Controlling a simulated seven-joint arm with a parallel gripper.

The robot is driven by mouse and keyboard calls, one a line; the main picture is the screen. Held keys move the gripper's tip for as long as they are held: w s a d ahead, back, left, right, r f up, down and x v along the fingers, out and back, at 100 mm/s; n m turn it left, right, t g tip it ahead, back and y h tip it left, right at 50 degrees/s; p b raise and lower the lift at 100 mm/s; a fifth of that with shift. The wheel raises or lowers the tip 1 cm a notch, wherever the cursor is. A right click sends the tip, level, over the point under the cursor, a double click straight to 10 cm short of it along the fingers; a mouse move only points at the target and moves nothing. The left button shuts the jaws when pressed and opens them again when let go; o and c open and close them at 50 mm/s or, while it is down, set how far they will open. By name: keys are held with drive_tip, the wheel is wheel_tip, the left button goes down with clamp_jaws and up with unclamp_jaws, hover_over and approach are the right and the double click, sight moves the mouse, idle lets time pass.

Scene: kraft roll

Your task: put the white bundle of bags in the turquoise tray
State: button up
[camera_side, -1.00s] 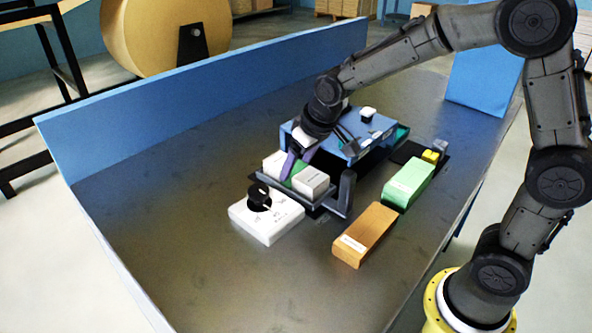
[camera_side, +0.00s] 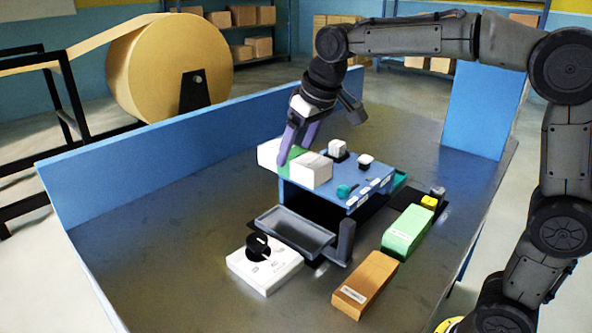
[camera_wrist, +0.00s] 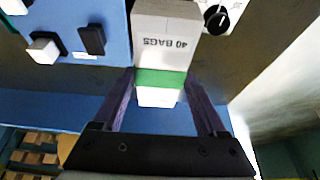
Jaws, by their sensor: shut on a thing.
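My gripper (camera_side: 293,157) has its purple fingers shut on the white bundle of bags (camera_side: 312,172), which has a green band round its middle. The bundle is held up above the grey cradle (camera_side: 290,230), at about the height of the blue machine's top. In the wrist view the bundle (camera_wrist: 168,28) lies between the fingers (camera_wrist: 160,80), with "40 BAGS" printed on it. A turquoise edge (camera_side: 400,179), apparently the tray, shows behind the blue machine at its right; most of it is hidden.
The blue machine (camera_side: 335,182) with knobs on top stands beside the bundle. A white control box (camera_side: 264,273) with a black dial is in front. A green block (camera_side: 408,230) and a brown block (camera_side: 364,285) lie at right. The left table area is clear.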

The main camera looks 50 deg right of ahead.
drive_tip(key=d, duration=3.6)
drive_tip(key=shift+d+f, duration=0.15)
drive_tip(key=shift+f, duration=7.45)
drive_tip(key=shift+f, duration=0.8)
